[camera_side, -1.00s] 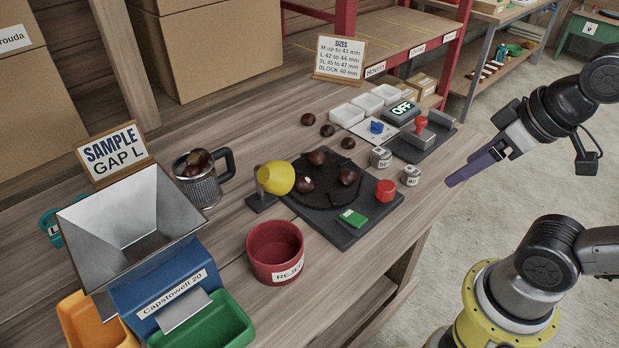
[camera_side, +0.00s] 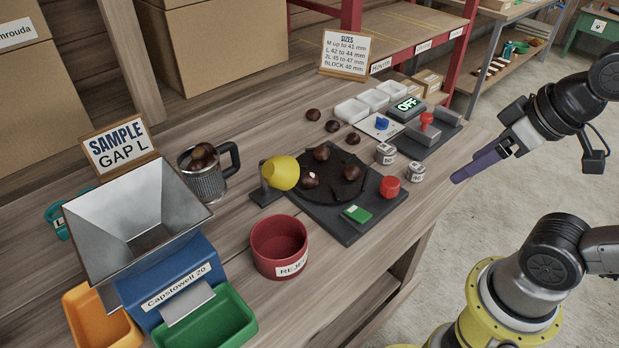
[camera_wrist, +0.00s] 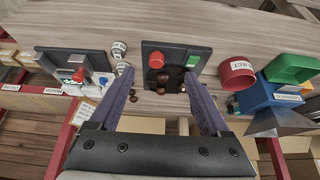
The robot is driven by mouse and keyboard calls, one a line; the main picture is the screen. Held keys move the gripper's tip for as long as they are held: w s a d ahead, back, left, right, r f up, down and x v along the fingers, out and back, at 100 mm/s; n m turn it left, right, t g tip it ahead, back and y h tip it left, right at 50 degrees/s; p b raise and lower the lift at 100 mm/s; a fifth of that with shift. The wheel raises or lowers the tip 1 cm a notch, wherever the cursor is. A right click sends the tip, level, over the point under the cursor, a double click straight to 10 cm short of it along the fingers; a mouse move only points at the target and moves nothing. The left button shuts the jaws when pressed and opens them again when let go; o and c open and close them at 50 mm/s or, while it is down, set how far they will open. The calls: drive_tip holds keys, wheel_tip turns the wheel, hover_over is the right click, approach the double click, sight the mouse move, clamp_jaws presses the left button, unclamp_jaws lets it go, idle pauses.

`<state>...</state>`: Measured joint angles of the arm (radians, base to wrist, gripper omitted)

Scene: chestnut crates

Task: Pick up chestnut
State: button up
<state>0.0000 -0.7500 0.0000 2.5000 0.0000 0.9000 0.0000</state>
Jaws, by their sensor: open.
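Chestnuts also fill the metal mug (camera_side: 207,184). My gripper (camera_side: 477,168) is open and empty, out past the bench's right edge, well apart from every chestnut. In the wrist view its two purple fingers (camera_wrist: 160,92) stand wide apart, with the plate seen beyond them.
A red reject bin (camera_side: 279,246) and a steel hopper (camera_side: 137,215) stand left. White trays (camera_side: 351,110), small weights (camera_side: 385,153) and a gauge (camera_side: 428,138) stand at the right.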

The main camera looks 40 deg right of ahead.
drive_tip(key=w+a+r+n+g, duration=0.1)
drive_tip(key=w+r+n, duration=0.4)
drive_tip(key=w+n, duration=0.15)
drive_tip(key=w+a+r+n+g, duration=0.1)
drive_tip(key=w+a+r+n, duration=0.1)
drive_tip(key=w+r+n, duration=0.4)
drive_tip(key=n+g, duration=0.3)
hover_over(311, 174)
wheel_tip(311, 174, down, 10)
drive_tip(key=f, duration=1)
drive_tip(key=shift+w+a, duration=0.2)
drive_tip(key=shift+w, duration=0.05)
drive_tip(key=shift+s+d+f, duration=0.1)
drive_tip(key=shift+s+f, duration=0.05)
drive_tip(key=shift+f, duration=1.3)
drive_tip(key=shift+s+d+f, duration=0.1)
drive_tip(key=shift+f, duration=1.3)
